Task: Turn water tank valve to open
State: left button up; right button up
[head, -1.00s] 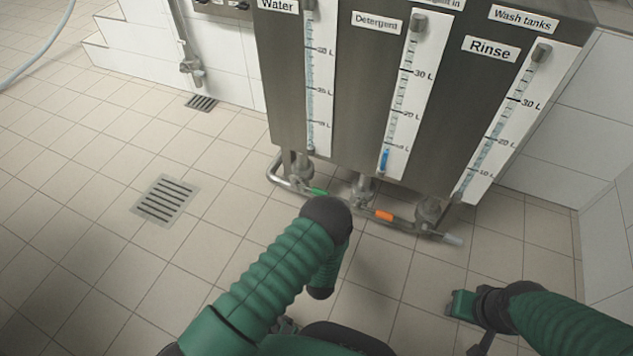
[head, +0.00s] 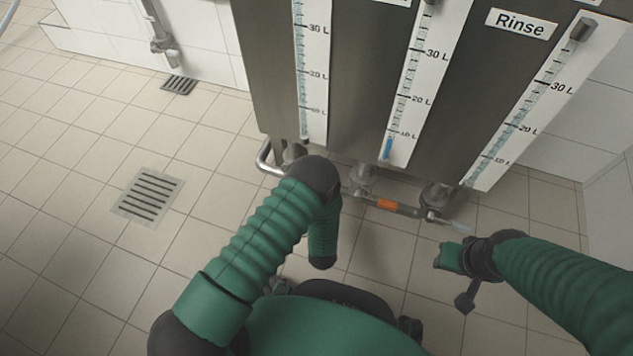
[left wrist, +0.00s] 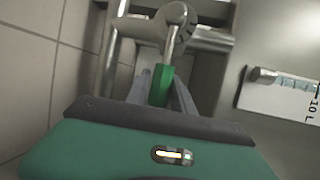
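The water tank valve has a green handle (left wrist: 162,87), seen in the left wrist view below a metal pipe fitting (left wrist: 178,14). My left gripper (left wrist: 161,78) has its two grey fingers on either side of the handle. They look open, with narrow gaps, though contact is hard to judge. In the head view my left arm hides the handle and the left gripper. The water tank (head: 268,75) stands behind that arm. My right gripper (head: 450,258) is at the lower right; its fingers cannot be made out.
An orange valve handle (head: 387,204) sits on the pipe under the neighbouring tank. A rinse gauge (head: 530,105) is on the right tank. A pipe bend (head: 264,158) sticks out at the left. Tiled floor with a drain (head: 150,195) is free to the left.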

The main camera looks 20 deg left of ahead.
pick_arm(q)
grip_shut()
jog(key=shift+s+f, duration=0.1)
jog(key=shift+f, duration=0.05)
dwell(0.9)
